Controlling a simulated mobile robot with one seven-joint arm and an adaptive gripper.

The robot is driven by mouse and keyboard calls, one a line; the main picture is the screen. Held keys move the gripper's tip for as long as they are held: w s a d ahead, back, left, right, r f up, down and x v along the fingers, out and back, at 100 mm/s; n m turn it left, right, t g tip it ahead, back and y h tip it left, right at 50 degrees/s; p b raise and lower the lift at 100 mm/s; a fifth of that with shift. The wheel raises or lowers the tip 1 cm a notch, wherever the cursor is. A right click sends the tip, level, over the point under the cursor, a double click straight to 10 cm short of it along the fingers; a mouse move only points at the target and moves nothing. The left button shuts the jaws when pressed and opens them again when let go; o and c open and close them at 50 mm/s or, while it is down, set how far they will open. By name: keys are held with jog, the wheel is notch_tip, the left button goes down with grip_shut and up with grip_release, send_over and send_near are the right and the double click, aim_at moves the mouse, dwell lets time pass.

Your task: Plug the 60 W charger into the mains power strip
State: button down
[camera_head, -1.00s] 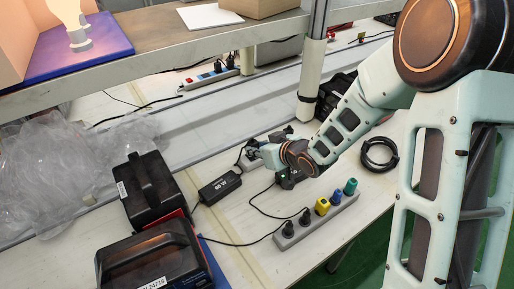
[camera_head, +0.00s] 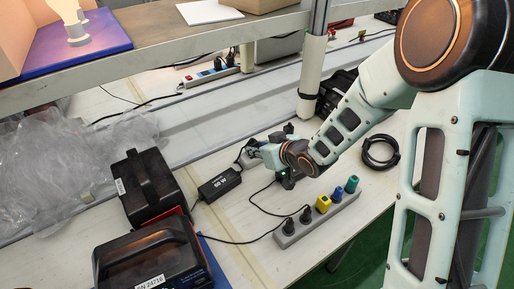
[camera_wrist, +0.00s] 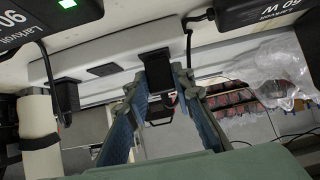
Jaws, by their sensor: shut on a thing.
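The 60 W charger (camera_head: 219,185) is a black brick lying on the white bench in the head view. Part of it shows at the top right of the wrist view (camera_wrist: 268,10). My gripper (camera_wrist: 160,76) is shut on a black plug (camera_wrist: 156,66) between its blue fingers. The plug is against or very close to a pale grey power strip (camera_wrist: 84,69); I cannot tell whether it is seated. An empty dark socket (camera_wrist: 103,70) shows beside it. In the head view my gripper (camera_head: 252,152) is right of the charger and mostly hides this strip.
A grey strip (camera_head: 335,211) with black, yellow, blue and teal plugs lies in front. Another strip with a red switch (camera_head: 205,77) lies behind. A charger with a green light (camera_wrist: 67,4) is near my gripper. Black boxes (camera_head: 152,187) and clear plastic (camera_head: 60,160) stand left; coiled cable (camera_head: 380,153) lies right.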

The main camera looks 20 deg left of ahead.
jog(key=shift+f, duration=0.2)
jog(key=c, duration=1.6)
grip_release()
jog(key=v, duration=1.2)
jog(key=shift+d, duration=0.1)
